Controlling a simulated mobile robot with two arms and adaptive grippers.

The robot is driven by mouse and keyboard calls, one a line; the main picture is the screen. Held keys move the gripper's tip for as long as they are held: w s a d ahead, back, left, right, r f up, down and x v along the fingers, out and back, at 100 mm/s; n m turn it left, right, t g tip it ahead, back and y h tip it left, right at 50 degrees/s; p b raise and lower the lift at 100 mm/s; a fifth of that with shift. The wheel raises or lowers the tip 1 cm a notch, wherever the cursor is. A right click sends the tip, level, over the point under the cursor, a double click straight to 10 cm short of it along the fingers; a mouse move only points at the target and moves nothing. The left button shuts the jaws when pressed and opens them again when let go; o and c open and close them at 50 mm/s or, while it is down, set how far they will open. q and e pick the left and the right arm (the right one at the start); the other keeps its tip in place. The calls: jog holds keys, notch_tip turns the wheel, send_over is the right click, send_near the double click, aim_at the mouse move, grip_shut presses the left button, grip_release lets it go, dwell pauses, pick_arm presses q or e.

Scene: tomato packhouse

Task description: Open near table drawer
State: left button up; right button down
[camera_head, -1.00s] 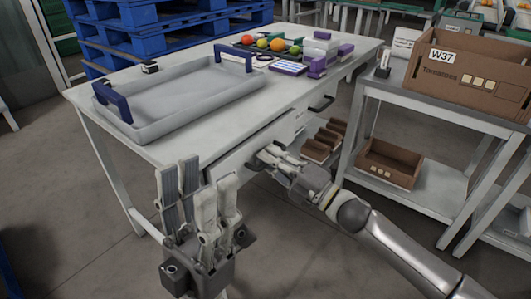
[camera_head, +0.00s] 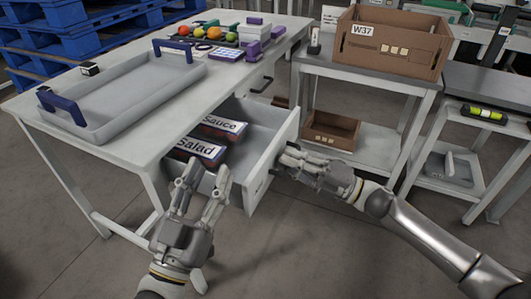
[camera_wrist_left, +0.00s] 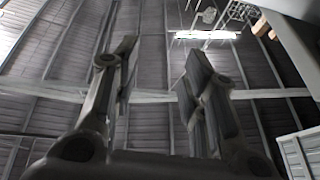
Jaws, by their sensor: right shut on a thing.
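The near table drawer (camera_head: 262,165) is pulled out from under the white table (camera_head: 120,158) in the head view. Inside it, boxes labelled "Sauce" (camera_head: 219,125) and "Salad" (camera_head: 196,149) show. My right gripper (camera_head: 287,160) is at the drawer's front face and shut on its handle, which its fingers hide. My left gripper (camera_head: 206,178) is raised in front of the table, left of the drawer front, fingers apart and empty.
A grey tray (camera_head: 125,98) with blue handles lies on the table. Tomatoes (camera_head: 207,32) and purple-and-white items (camera_head: 245,50) stand at its far end. A second drawer handle (camera_head: 262,86) is farther along. A grey cart (camera_head: 365,80) with cardboard boxes (camera_head: 394,42) stands right. Floor in front is clear.

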pick_arm(q)
jog(key=shift+w+a+f+g+y+p, duration=0.1)
jog(key=shift+w+f+g+y+p, duration=0.15)
jog(key=shift+f+g, duration=0.6)
jog(key=shift+w+a+f+g+y+p, duration=0.1)
jog(key=shift+w+f+g+y, duration=0.3)
jog(key=shift+f, duration=0.85)
pick_arm(e)
jog(key=shift+r+v, duration=0.25)
jog(key=shift+v, duration=0.9)
jog(key=shift+r+v, duration=0.2)
jog(key=shift+v, duration=1)
pick_arm(q)
jog(key=shift+s, duration=0.1)
pick_arm(e)
jog(key=shift+s, duration=0.1)
jog(key=c, duration=1.5)
grip_release()
jog(key=shift+c, duration=0.2)
jog(key=shift+d, duration=0.1)
jog(key=v, duration=1.2)
